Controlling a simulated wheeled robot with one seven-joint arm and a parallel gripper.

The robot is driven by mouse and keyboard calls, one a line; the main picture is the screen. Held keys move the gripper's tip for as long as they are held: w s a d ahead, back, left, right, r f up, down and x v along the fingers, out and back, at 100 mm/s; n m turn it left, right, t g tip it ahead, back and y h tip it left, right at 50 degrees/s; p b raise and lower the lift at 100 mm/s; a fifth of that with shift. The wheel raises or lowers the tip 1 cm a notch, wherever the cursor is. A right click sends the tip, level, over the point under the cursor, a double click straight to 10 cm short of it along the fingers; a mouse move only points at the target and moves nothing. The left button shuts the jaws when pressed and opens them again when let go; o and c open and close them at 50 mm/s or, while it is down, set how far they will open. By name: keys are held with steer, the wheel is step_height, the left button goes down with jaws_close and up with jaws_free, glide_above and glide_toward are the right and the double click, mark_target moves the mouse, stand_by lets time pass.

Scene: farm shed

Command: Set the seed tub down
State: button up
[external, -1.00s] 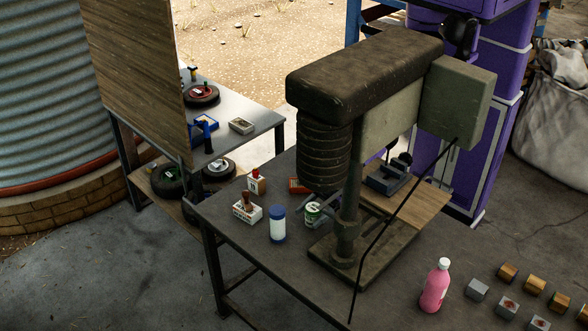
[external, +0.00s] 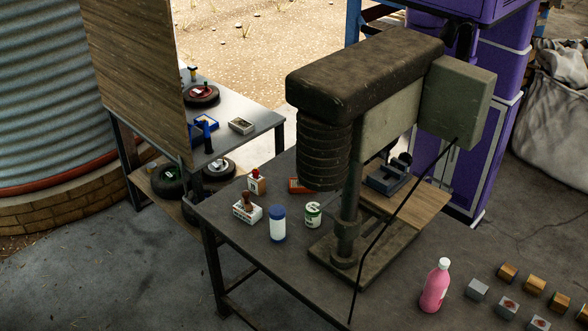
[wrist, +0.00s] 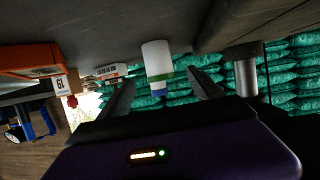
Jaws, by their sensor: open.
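The seed tub (external: 313,215), a small white tub with a green band, stands upright on the dark workbench (external: 240,235), just left of the drill press column. In the wrist view, which is upside down, the tub (wrist: 156,57) appears ahead of and between my open fingers. My gripper (wrist: 162,80) is empty and looks apart from the tub. In the external view my gripper is not visible; the drill press seems to hide it.
A blue-capped white bottle (external: 277,224) stands close left of the tub; its cap (wrist: 158,89) shows behind it. Stamps, including a brown-handled one (external: 247,207), stand further left. The drill press (external: 347,235) is a tall obstacle beside the tub. A pink bottle (external: 434,287) stands right.

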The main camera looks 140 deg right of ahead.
steer(key=shift+n+y, duration=0.6)
steer(key=s, duration=0.2)
steer(key=s+a+r, duration=0.1)
steer(key=s, duration=0.4)
steer(key=shift+s+a+r, duration=0.15)
steer(key=shift+s, duration=0.25)
steer(key=s+a+r+t, duration=0.1)
steer(key=s+a+r, duration=0.4)
steer(key=s+r, duration=0.8)
steer(key=shift+s+a+r, duration=0.15)
steer(key=shift+s+r, duration=0.15)
steer(key=shift+r, duration=0.15)
